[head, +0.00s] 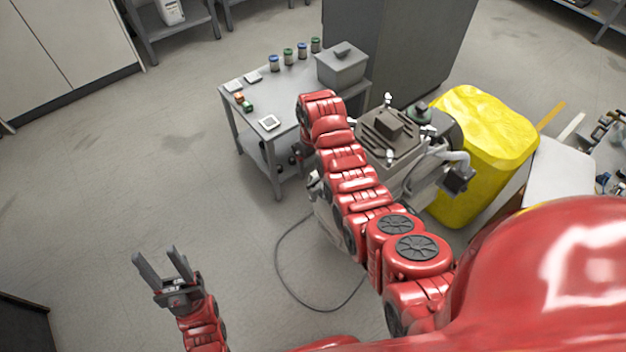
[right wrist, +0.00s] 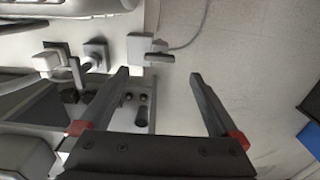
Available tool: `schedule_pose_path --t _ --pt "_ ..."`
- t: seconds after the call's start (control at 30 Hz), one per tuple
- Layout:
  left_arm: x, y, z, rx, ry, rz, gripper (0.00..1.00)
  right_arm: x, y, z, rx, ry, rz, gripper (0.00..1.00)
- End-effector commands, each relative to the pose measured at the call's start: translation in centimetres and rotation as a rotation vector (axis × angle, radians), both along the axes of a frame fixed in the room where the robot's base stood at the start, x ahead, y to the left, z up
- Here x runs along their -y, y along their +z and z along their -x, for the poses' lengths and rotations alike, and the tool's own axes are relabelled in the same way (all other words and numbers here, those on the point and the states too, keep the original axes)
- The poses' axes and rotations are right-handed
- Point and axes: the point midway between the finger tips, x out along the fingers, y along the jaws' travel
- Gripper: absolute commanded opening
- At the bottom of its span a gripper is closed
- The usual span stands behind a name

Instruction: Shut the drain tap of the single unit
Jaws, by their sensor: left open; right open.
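The single unit, a grey compressor (head: 392,138), stands right of the small table in the head view, partly hidden behind my right arm. In the right wrist view, pale and dark fittings (right wrist: 95,55) and a grey block with a small lever-like part (right wrist: 148,48) lie beyond the fingers. I cannot tell for certain which is the drain tap or how it is set. My right gripper (right wrist: 159,74) is open and empty, with the block beyond its fingertips; in the head view my arm hides it. My left gripper (head: 153,252) is open and empty over bare floor, far from the unit.
A grey table (head: 268,92) holds small jars, a lidded box (head: 341,66) and small parts. A yellow cover (head: 485,140) stands right of the compressor. A cable (head: 278,258) loops over the floor.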

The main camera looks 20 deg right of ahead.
Motion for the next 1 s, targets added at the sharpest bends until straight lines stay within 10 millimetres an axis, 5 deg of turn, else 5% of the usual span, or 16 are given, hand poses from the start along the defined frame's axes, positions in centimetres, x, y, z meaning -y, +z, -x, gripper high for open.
schedule_pose_path --t 0.4,0.9,1.0 --pt "0.0 -1.3 0.0 0.000 0.000 0.000 0.50 0.0 -6.6 0.0 0.000 -0.001 0.001 0.97" --pt "0.0 -1.5 0.0 0.000 0.000 0.000 0.50 0.0 -7.5 -0.1 0.004 -0.001 0.001 0.97" --pt "0.0 -1.5 0.0 0.000 0.000 0.000 0.50 0.0 -7.5 -0.1 0.004 -0.001 0.001 0.83"
